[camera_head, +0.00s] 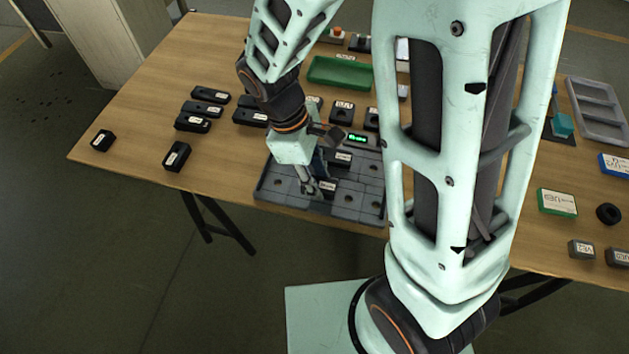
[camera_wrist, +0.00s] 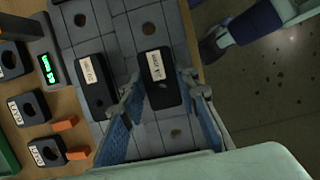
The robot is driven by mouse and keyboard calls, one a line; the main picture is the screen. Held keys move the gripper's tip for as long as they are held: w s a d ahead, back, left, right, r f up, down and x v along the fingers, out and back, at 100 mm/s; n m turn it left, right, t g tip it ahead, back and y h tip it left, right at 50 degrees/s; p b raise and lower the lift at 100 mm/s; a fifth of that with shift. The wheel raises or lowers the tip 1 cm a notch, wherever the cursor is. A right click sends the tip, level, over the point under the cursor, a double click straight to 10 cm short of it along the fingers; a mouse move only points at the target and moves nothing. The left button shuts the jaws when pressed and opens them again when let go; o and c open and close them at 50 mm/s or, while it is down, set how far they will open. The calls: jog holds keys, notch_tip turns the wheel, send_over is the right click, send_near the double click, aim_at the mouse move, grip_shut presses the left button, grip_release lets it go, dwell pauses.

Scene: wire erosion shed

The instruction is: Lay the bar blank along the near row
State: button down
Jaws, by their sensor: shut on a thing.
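My gripper (camera_head: 316,184) is over the front part of the grey tiled tray (camera_head: 268,195). In the wrist view its blue fingers (camera_wrist: 160,97) are shut on a black bar blank (camera_wrist: 162,92) with a white label at one end. The bar lies along the tray's near row, close to the near edge; whether it touches the tray floor I cannot tell. In the head view part of this bar (camera_head: 328,186) shows beside the fingers. A second black labelled block (camera_wrist: 92,92) sits in the row behind, apart from the held one.
A small green readout (camera_head: 357,138) stands at the tray's back edge. Black labelled blocks (camera_head: 193,123) lie on the table to the left, with more behind the tray. A green bin (camera_head: 340,73) is farther back. My arm hides much of the table's middle right.

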jog(key=shift+f, duration=0.15)
jog(key=shift+f, duration=0.4)
jog(key=c, duration=1.5)
grip_release()
jog(key=shift+r, duration=0.1)
jog(key=p+v, duration=0.2)
jog(key=v, duration=1)
jog(key=shift+r, duration=0.35)
jog(key=shift+w, duration=0.1)
